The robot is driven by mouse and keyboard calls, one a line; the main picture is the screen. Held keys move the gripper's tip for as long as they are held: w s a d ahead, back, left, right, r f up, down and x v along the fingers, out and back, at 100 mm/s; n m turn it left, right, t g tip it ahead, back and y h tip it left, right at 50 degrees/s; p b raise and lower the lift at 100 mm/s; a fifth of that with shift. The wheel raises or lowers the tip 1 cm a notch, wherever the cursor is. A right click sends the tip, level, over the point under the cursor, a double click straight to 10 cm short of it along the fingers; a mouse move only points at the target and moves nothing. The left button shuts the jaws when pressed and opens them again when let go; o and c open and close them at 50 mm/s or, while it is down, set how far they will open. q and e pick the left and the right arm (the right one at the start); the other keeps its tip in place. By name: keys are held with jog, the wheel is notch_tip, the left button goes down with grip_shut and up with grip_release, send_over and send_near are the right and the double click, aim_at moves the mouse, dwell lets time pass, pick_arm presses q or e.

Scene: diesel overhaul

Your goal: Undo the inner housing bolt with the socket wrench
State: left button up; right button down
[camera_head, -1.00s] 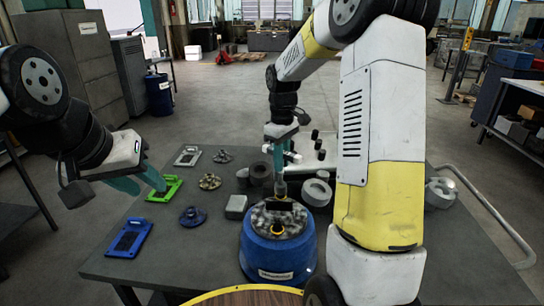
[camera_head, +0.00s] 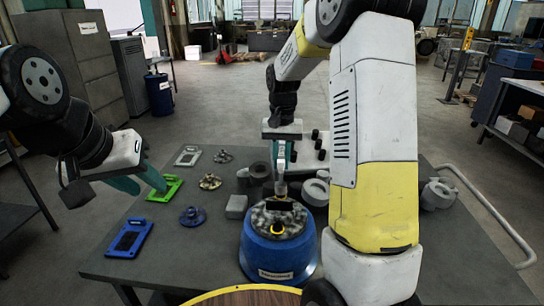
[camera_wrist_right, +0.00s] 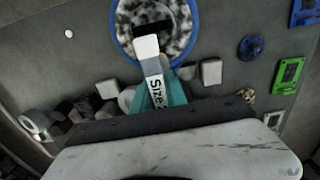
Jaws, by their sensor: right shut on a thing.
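The blue round housing (camera_head: 268,255) with a mottled grey top stands at the front middle of the table; it also shows at the top of the right wrist view (camera_wrist_right: 121,35). A yellow ring-like part (camera_head: 278,229) is on its near side, and a dark bar-shaped area lies across its top. My right gripper (camera_head: 281,165) is shut on the socket wrench (camera_wrist_right: 152,75), whose lower end points down at the housing's top. The inner bolt is not clearly visible, so contact cannot be told. My left gripper (camera_head: 142,182) is open and empty above the table's left side.
A green plate (camera_head: 165,189), a blue plate (camera_head: 130,238), a blue flanged part (camera_head: 193,216) and a grey block (camera_head: 236,206) lie left of the housing. Grey round parts (camera_head: 438,194) sit at right.

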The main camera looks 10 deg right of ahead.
jog(key=m, duration=0.6)
dwell(0.7)
jog(key=shift+f, duration=0.75)
jog(key=n, duration=0.3)
jog(key=c, duration=1.8)
grip_release()
jog(key=shift+c, duration=0.2)
grip_shut()
jog(key=shift+r, duration=0.1)
jog(key=shift+r, duration=1.7)
